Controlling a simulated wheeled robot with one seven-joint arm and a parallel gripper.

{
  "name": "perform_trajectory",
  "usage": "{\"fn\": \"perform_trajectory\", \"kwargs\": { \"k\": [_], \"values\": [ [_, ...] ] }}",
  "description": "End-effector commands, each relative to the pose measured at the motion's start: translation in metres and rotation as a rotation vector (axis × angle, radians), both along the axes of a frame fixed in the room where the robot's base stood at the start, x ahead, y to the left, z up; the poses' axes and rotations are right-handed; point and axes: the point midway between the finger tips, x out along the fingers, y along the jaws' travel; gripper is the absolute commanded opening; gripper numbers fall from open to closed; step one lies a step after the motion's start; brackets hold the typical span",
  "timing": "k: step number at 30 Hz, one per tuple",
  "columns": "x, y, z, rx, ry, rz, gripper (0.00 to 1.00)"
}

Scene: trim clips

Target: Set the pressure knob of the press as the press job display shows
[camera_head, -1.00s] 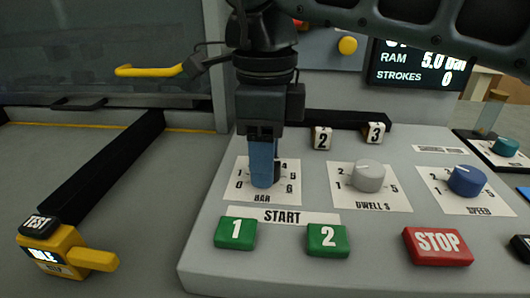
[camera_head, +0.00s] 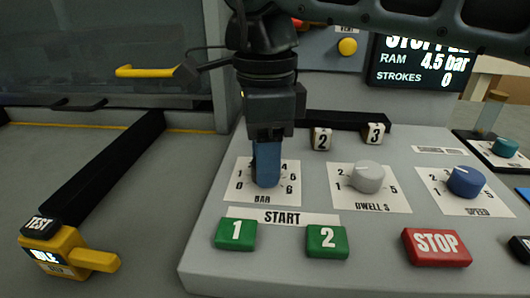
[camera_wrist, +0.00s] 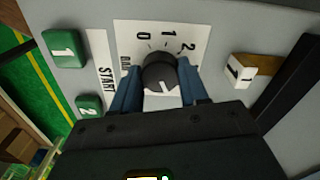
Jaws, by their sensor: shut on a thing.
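The pressure knob (camera_wrist: 158,70) is dark and round, on a white card marked BAR. In the wrist view its white pointer line points down toward my gripper's palm. My gripper (camera_head: 267,180) points down over the BAR card (camera_head: 243,186), its blue fingers on either side of the knob and shut on it. The knob is mostly hidden by the fingers in the head view. The display (camera_head: 425,62) reads RAM 4.5 bar and STROKES 0. Its top line is partly covered by my arm and looks like STOPPED. I see no pressure setpoint.
Right of the BAR card are the grey DWELL S knob (camera_head: 369,177) and blue SPEED knob (camera_head: 466,181). In front are green buttons 1 (camera_head: 235,235) and 2 (camera_head: 327,241) and the red STOP button (camera_head: 436,247). Blocks 2 (camera_head: 321,139) and 3 (camera_head: 373,134) stand behind.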

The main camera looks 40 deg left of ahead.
Motion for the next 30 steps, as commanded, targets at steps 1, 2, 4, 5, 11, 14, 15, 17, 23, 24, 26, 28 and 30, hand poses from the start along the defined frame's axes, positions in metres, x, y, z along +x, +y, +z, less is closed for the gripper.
{"fn": "perform_trajectory", "kwargs": {
  "k": [1, 2, 4, 5, 11, 14, 15, 17, 23, 24, 26, 28, 30],
  "values": [
    [0.0005, -0.0005, 0.0012, -0.001, -0.001, 0.036, 0.13],
    [0.0004, -0.0004, 0.0013, -0.001, -0.002, 0.061, 0.13],
    [0.0003, -0.0003, 0.0012, 0.0, -0.001, 0.117, 0.13],
    [0.0001, -0.0004, 0.0011, -0.001, -0.001, 0.14, 0.13],
    [0.0001, -0.0004, 0.001, 0.001, -0.001, 0.279, 0.13],
    [0.0001, -0.0003, 0.0011, 0.001, -0.001, 0.333, 0.13],
    [0.0002, -0.0004, 0.001, 0.001, -0.001, 0.351, 0.13],
    [0.0002, -0.0005, 0.0009, 0.0, -0.001, 0.374, 0.13],
    [0.0001, -0.0006, 0.0005, -0.001, 0.0, 0.423, 0.13],
    [0.0001, -0.0006, 0.0005, 0.0, 0.0, 0.427, 0.13],
    [0.0001, -0.0006, 0.0004, 0.001, 0.0, 0.432, 0.13],
    [0.0001, -0.0006, 0.0004, 0.001, 0.0, 0.434, 0.13],
    [0.0002, -0.0005, 0.0004, 0.001, 0.0, 0.434, 0.13]
  ]
}}
